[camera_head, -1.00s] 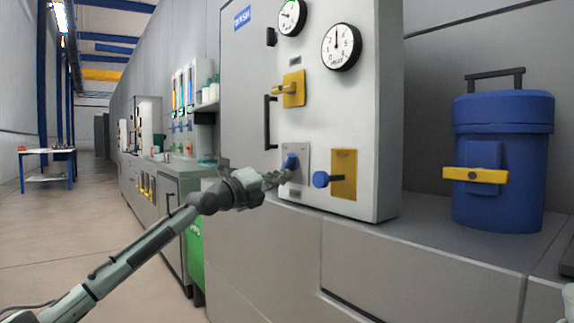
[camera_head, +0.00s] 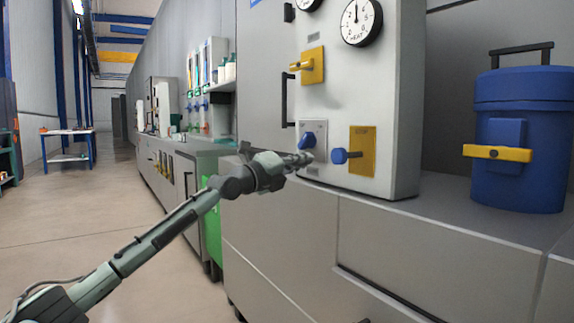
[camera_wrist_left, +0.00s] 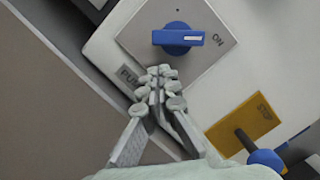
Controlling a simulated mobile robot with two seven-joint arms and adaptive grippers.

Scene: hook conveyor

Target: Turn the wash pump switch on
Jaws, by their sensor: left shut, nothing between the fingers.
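The wash pump switch is a blue rotary knob (camera_head: 308,140) on a light grey square plate (camera_head: 318,131), low on the panel. In the left wrist view the knob (camera_wrist_left: 178,38) has a white mark at its right end, pointing towards the printed "ON" (camera_wrist_left: 217,40). A label starting "PU" (camera_wrist_left: 128,75) is partly hidden by my fingers. My left gripper (camera_head: 305,158) is shut and empty, just below the knob. In the left wrist view its fingertips (camera_wrist_left: 158,72) lie over the plate's lower corner, apart from the knob in the picture. My right gripper is out of view.
A yellow plate (camera_head: 362,150) with a blue-knobbed lever (camera_head: 341,156) sits close right of the switch. A yellow valve (camera_head: 312,65) and a gauge (camera_head: 361,22) are above. A blue canister (camera_head: 520,140) stands on the grey counter (camera_head: 440,217). The floor at left is open.

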